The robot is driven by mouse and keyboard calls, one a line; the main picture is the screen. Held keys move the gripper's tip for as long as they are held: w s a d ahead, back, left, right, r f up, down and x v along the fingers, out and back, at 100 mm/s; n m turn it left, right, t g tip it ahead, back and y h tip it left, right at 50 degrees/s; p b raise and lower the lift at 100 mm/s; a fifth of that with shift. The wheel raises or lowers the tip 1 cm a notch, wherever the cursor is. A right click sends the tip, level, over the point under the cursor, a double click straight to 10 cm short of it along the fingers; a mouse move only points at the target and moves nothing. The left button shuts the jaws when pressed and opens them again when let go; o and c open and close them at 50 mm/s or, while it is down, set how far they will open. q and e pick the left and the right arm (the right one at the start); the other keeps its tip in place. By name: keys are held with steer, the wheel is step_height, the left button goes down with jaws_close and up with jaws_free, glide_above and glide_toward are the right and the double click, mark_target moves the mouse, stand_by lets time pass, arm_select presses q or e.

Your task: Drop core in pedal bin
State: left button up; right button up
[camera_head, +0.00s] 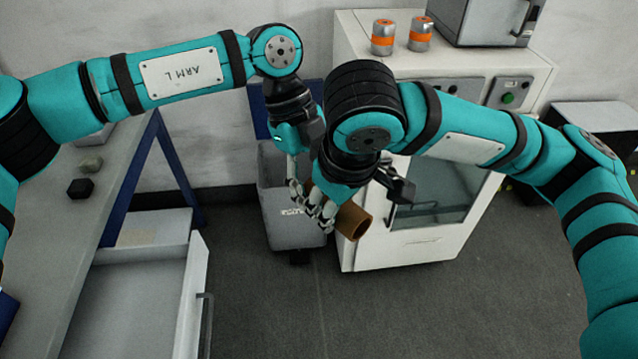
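The core, a brown cardboard tube (352,221), is held tilted by my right gripper (325,207), whose pale fingers close around it. Its hollow end points down and to the right. The pedal bin (285,235) is a light grey box on the floor by the white cabinet. The core and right gripper overlap the bin's right side in the picture; how far above it they are is unclear. A blue panel behind the bin looks like its raised lid (259,112). My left gripper (292,172) is over the bin's top, partly hidden; its fingers are unclear.
The white cabinet (440,235) with a glass door stands right of the bin, with two orange-banded cans (383,38) on top. A bench with blue legs (130,180) and an open drawer (135,300) is at left. The floor in front is clear.

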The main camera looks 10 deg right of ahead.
arm_select(q)
steer(key=shift+d, duration=0.1)
steer(key=c, duration=0.4)
arm_select(e)
steer(key=shift+s+a, duration=0.1)
steer(key=shift+a, duration=0.1)
arm_select(q)
steer(key=shift+o, duration=0.2)
arm_select(e)
steer(key=o, duration=1.1)
steer(key=shift+r, duration=0.1)
